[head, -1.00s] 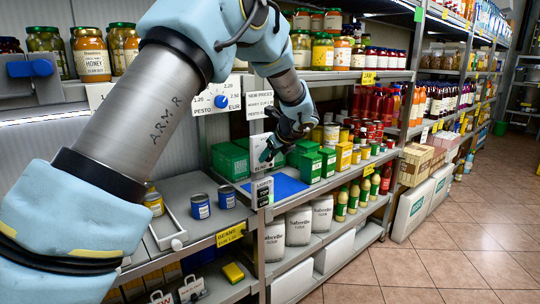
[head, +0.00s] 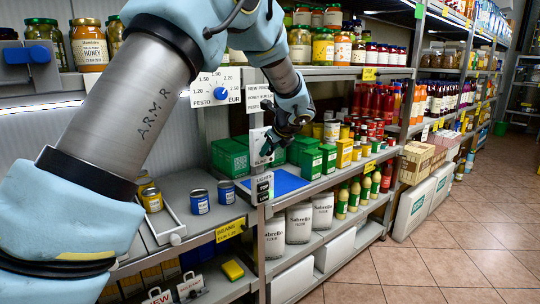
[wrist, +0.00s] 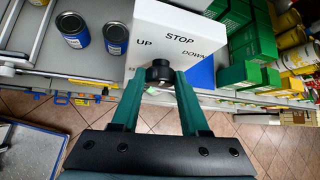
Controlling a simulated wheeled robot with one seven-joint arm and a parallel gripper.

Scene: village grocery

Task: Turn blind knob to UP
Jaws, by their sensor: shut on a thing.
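A white control box (wrist: 190,28) with the words UP, STOP and DOWN stands in the middle of the wrist view. UP is at its left, STOP in the middle, DOWN at its right. The black blind knob (wrist: 160,66) is on the box's near face, below the words. My gripper (wrist: 161,75) is shut on the knob, with one green finger on each side. Which word the knob points to cannot be made out. In the head view the box (head: 257,147) is on the shelf post, partly hidden behind my gripper (head: 270,149).
A blue mat (head: 277,184) and green boxes (head: 231,158) lie on the shelf around the control box. Blue cans (head: 200,202) stand at the left. A price dial with a blue knob (head: 221,93) hangs above. The tiled aisle (head: 450,238) at the right is clear.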

